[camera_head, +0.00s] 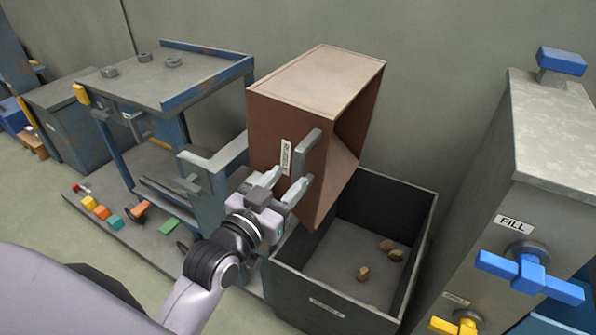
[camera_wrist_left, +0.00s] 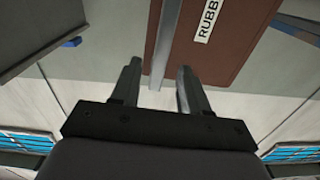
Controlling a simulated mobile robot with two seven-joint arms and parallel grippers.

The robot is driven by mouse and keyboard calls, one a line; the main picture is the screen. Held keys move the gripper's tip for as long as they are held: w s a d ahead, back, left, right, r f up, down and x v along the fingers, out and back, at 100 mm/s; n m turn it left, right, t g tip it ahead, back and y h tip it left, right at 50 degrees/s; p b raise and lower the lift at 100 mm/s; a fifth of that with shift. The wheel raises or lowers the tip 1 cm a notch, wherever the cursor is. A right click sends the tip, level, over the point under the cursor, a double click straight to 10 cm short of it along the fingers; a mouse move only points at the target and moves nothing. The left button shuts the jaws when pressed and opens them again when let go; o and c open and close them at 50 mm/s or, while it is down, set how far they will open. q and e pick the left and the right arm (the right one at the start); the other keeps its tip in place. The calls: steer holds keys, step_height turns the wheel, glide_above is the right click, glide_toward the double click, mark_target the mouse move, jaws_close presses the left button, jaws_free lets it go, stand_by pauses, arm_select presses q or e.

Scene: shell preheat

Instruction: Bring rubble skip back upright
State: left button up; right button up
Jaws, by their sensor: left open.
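The rubble skip (camera_head: 278,125) is a red-brown box with a "RUBBLE" label. In the head view it is tipped over, its open side facing right and down above a grey bin (camera_head: 340,305). A grey bar handle (camera_head: 308,148) is on its front face. My left gripper (camera_head: 286,186) is open at the skip's front, near the handle's lower end. In the left wrist view the handle (camera_wrist_left: 165,45) lies in line with the gap between the fingertips of my left gripper (camera_wrist_left: 157,72); I cannot tell whether they touch it. My right gripper is not in view.
Several brown rubble pieces (camera_head: 388,246) lie in the bin. A grey cabinet (camera_head: 548,150) with a blue "FILL" valve (camera_head: 530,270) and a yellow valve (camera_head: 462,325) stands at right. A blue-grey workbench (camera_head: 150,75) stands at left, with small coloured blocks (camera_head: 101,212) low at its front.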

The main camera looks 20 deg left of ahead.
mark_target(296, 171)
arm_select(q)
steer(key=shift+w+d+b, duration=0.2)
steer(key=shift+w+b, duration=0.15)
steer(key=shift+w, duration=2.2)
jaws_close()
